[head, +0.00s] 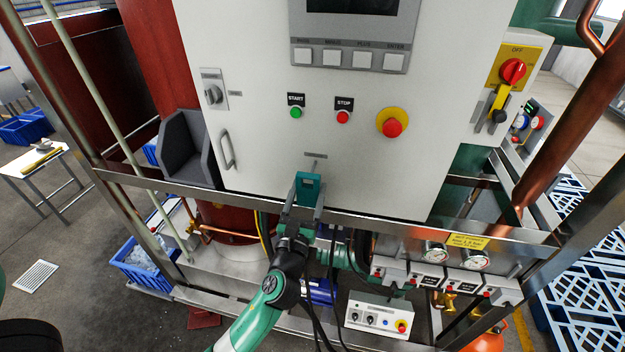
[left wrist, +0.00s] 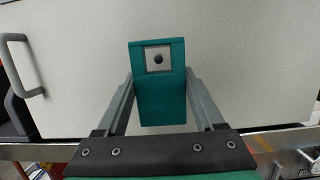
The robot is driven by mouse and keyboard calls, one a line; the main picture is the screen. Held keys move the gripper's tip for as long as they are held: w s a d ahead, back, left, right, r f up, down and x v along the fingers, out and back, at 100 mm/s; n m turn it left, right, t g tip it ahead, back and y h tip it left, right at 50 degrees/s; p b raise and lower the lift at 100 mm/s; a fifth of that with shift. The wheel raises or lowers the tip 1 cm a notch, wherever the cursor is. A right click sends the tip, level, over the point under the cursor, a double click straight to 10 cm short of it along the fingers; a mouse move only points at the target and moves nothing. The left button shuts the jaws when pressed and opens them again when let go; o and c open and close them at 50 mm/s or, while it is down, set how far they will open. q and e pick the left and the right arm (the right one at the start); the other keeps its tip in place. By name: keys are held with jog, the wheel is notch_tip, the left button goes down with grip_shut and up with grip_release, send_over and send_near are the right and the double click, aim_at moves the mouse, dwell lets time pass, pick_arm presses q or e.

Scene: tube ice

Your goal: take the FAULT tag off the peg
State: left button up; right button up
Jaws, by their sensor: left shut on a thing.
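The FAULT tag is a teal-green plate (head: 308,184) in front of the white cabinet door, below a small label; no lettering on it is readable. My left gripper (head: 307,196) is shut on the tag, with one finger along each side. In the left wrist view, the tag (left wrist: 161,100) stands between the fingers of the left gripper (left wrist: 161,88). A square opening near its top shows a dark round peg end (left wrist: 158,59) against the pale door. I cannot tell whether the tag still sits around the peg. My right gripper is not in view.
The white door (head: 270,150) has a grey handle (head: 227,149), a green START button (head: 296,113), a red STOP button (head: 343,117) and a red emergency knob (head: 392,124). A grey open holder (head: 185,150) is at left. A steel rail (head: 385,226) runs below the door.

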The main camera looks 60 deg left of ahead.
pick_arm(q)
jog(key=shift+r+v, duration=0.25)
jog(key=shift+v, duration=0.9)
jog(key=shift+s+d+r, duration=0.1)
jog(key=shift+d, duration=0.05)
